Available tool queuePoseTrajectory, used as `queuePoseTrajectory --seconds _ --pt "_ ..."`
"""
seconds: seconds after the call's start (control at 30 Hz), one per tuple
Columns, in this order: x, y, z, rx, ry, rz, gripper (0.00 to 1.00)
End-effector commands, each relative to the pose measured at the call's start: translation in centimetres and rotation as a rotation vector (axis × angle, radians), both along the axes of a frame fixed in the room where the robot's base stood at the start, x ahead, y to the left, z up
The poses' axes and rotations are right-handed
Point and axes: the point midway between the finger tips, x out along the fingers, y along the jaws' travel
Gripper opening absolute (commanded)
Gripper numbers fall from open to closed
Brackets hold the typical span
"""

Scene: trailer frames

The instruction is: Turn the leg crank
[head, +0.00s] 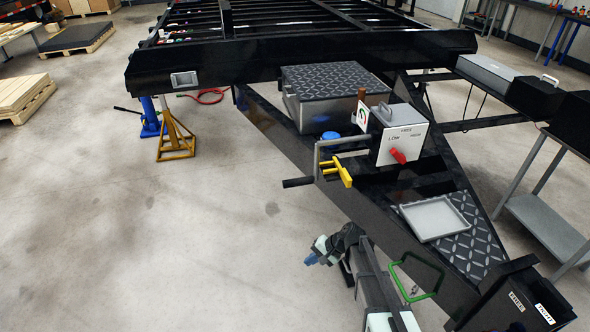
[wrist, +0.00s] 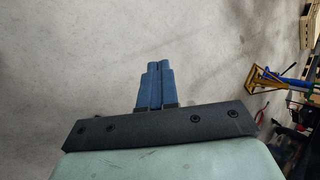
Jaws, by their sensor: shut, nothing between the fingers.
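The leg crank (head: 318,160) is a grey bent bar with a black grip (head: 298,182). It sticks out to the left of a grey gear box (head: 398,140) with a red knob (head: 398,156) and LOW lettering, on the black trailer frame. A yellow handle (head: 344,171) is beside the crank. My gripper (head: 311,259) is below the crank, apart from it. In the wrist view its blue fingers (wrist: 154,72) are together and empty, over bare floor. The crank is not visible in the wrist view.
A yellow jack stand (head: 175,138) and a blue jack (head: 149,118) stand under the frame's left side. A green loop handle (head: 416,277) rises close to my arm. A grey tray (head: 433,218) lies on the tongue.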

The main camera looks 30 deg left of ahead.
Motion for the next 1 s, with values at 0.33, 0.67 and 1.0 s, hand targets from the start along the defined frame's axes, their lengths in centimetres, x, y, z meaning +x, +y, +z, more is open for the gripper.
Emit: queuePoseTrajectory --seconds 0.33,0.67,1.0 --pt "2.7 16.8 11.0 0.105 -0.106 0.223 0.0" --pt "6.1 27.5 21.0 0.006 -0.307 0.557 0.0" --pt "17.1 26.2 31.7 -0.374 -0.409 0.746 0.0"
